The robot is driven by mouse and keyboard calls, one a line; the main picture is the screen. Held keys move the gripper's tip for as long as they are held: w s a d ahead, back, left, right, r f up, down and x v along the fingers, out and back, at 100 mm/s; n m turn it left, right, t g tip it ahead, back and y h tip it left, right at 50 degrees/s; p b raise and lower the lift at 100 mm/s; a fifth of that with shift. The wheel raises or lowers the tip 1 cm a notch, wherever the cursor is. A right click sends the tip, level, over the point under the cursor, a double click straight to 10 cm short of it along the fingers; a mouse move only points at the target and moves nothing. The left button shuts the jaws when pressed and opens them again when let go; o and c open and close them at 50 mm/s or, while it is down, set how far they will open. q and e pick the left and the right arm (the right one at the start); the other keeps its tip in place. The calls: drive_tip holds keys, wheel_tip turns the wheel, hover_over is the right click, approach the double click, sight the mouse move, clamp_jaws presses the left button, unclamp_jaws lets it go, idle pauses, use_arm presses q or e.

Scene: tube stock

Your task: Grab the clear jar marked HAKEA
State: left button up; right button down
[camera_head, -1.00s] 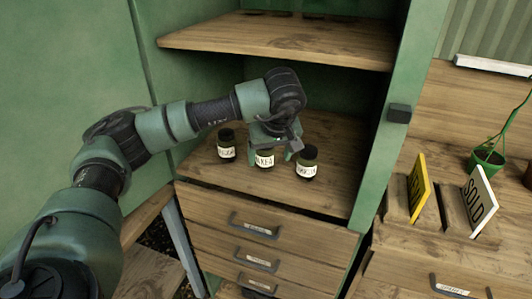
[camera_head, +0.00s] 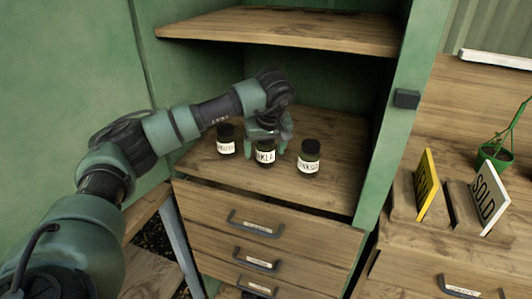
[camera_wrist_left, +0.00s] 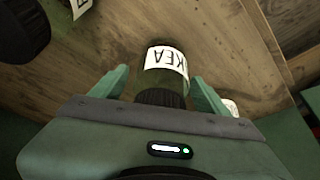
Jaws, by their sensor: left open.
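The jar marked HAKEA (camera_head: 265,156) is the middle one of three on the cabinet shelf. It looks dark olive with a black lid and a white label, partly covered by my gripper; the wrist view shows "KEA" on the label of this jar (camera_wrist_left: 165,62). My left gripper (camera_head: 267,146) is above it, pointing down and open. In the left wrist view the fingers of the gripper (camera_wrist_left: 160,78) stand on either side of the jar, with small gaps. My right gripper is not in view.
Similar labelled jars stand close by on the left (camera_head: 226,140) and right (camera_head: 308,158). An upper shelf (camera_head: 290,32) is above my wrist. A green cabinet side (camera_head: 385,140) bounds the right. The shelf front is clear above the drawers (camera_head: 265,225).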

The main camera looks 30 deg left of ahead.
use_arm(q)
clamp_jaws()
